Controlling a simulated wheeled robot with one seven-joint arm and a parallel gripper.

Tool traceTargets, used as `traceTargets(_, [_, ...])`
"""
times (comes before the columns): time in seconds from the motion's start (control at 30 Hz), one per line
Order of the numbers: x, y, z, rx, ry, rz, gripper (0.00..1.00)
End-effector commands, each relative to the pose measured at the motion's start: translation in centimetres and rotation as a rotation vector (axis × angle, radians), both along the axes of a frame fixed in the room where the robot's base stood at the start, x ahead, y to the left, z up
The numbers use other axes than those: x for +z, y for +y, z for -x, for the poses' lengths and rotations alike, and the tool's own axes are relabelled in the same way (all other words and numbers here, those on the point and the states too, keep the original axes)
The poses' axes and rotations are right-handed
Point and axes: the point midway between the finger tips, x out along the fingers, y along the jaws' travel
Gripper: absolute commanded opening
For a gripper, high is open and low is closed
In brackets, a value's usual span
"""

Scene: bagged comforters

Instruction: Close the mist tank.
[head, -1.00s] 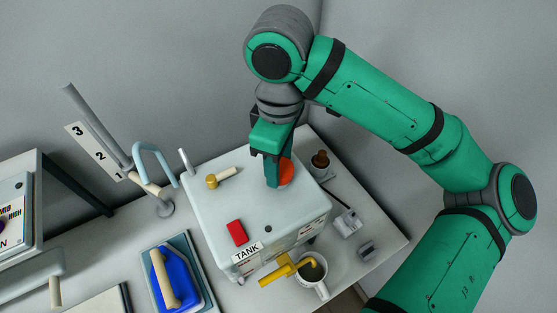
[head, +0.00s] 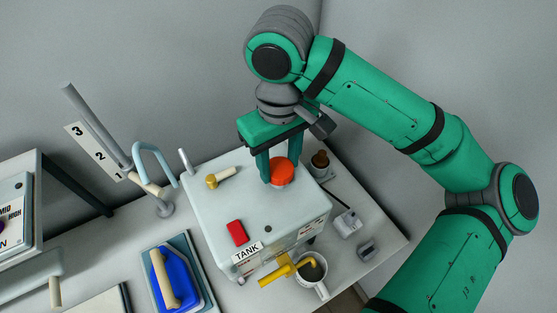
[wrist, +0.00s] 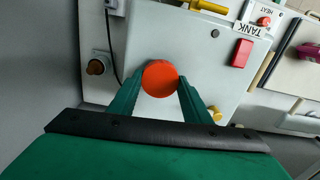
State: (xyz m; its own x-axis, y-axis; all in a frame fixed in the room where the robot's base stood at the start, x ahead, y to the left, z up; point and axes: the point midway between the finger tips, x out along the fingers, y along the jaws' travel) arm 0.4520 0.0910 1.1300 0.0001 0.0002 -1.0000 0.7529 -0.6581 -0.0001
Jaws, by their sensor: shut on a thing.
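The mist tank (head: 212,213) is a pale box labelled TANK on the table. A round orange-red cap (head: 282,171) sits on its top near the back right corner. My gripper (head: 279,180) reaches down from above with its two fingers on either side of the cap. In the wrist view the cap (wrist: 160,78) lies between the fingertips, which touch its sides. The tank's top (wrist: 190,45) shows around it. The opening under the cap is hidden.
A beige-handled brass valve (head: 220,178) and a red block (head: 236,233) are on the tank top. A blue iron-like object (head: 176,278) lies left. A brown-topped knob (head: 320,160) stands behind right.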

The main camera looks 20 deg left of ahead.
Motion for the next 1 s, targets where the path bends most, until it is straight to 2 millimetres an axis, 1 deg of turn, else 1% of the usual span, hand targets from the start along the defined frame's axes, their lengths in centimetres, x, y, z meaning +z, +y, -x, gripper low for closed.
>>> traceTargets(0.1, [-0.06,-0.05,0.12,-0.13,0.003,0.002,0.22])
traceTargets(0.23, [-0.08,-0.06,0.12,-0.237,0.003,0.002,0.22])
traceTargets(0.33, [-0.09,-0.06,0.12,-0.27,0.003,0.002,0.22])
traceTargets(0.53, [-0.1,-0.06,0.12,-0.272,0.003,0.002,0.22])
traceTargets(0.57, [-0.1,-0.06,0.12,-0.272,0.003,0.002,0.49])
traceTargets(0.6, [-0.09,-0.05,0.11,-0.271,0.003,0.002,0.58])
traceTargets(0.63, [-0.09,-0.05,0.1,-0.272,0.003,0.002,0.65])
traceTargets(0.83, [-0.07,-0.02,0.05,-0.272,0.002,0.001,0.66])
traceTargets(0.9, [-0.06,-0.02,0.03,-0.272,0.001,0.001,0.69])
traceTargets(1.0, [-0.06,-0.02,0.01,-0.272,0.001,0.001,0.69])
